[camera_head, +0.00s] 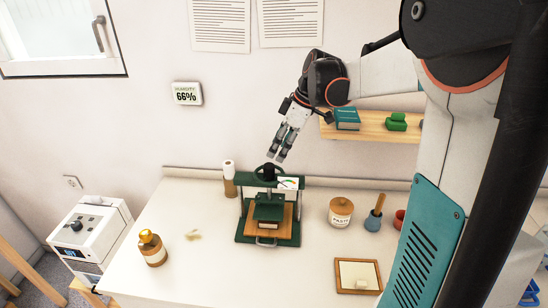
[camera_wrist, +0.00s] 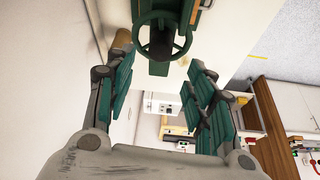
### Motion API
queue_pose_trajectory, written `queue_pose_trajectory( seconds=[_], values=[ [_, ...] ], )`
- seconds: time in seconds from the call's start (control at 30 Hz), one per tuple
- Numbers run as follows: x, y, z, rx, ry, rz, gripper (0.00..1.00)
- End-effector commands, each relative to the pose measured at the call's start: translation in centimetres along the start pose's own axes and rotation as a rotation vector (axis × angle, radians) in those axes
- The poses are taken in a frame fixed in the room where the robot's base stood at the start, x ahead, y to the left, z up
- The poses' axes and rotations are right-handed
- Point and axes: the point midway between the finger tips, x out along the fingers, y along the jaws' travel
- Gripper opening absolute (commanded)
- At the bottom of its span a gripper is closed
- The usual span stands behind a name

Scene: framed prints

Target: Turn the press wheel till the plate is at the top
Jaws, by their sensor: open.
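The green book press (camera_head: 240,238) stands on the white table. Its dark green press wheel (camera_head: 259,174) is at the top of the frame, with a black hub. The green plate (camera_head: 268,210) is below the crossbar, low over a wooden board (camera_head: 268,229); whether they touch I cannot tell. My gripper (camera_head: 279,157) is just above the wheel, pointing down. In the wrist view the wheel (camera_wrist: 145,46) shows beyond the teal-padded fingers of my gripper (camera_wrist: 162,66), roughly between them. The fingers are apart and hold nothing.
A paper roll (camera_head: 229,170) stands close behind the press at left. A brown bottle (camera_head: 152,249) is at the front left. A paste jar (camera_head: 340,212), a blue pot (camera_head: 373,221) and a framed tray (camera_head: 358,276) are on the right. A wall shelf (camera_head: 375,128) is behind my arm.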

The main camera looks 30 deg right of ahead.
Motion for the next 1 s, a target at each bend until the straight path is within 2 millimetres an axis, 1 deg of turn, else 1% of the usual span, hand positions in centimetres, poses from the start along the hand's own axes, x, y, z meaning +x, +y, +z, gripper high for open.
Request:
queue_pose_trajectory(
  seconds=[0.03,0.1,0.2,0.3,0.43,0.87,0.97,1.0],
  values=[
    [-1.0,0.0,0.0,0.001,0.0,0.0,0.49],
    [-2.2,0.0,0.0,0.0,0.0,0.0,0.49],
    [-3.4,0.0,0.0,0.0,0.0,0.001,0.49],
    [-4.2,0.0,0.0,0.0,0.0,0.001,0.49],
    [-4.6,0.0,0.0,-0.001,0.0,0.001,0.49],
    [-4.5,0.0,0.0,-0.001,0.0,0.0,0.49],
    [-4.7,0.0,-0.5,0.007,0.004,0.009,0.49],
    [-4.9,0.1,-1.1,0.021,0.01,0.022,0.49]
  ],
)
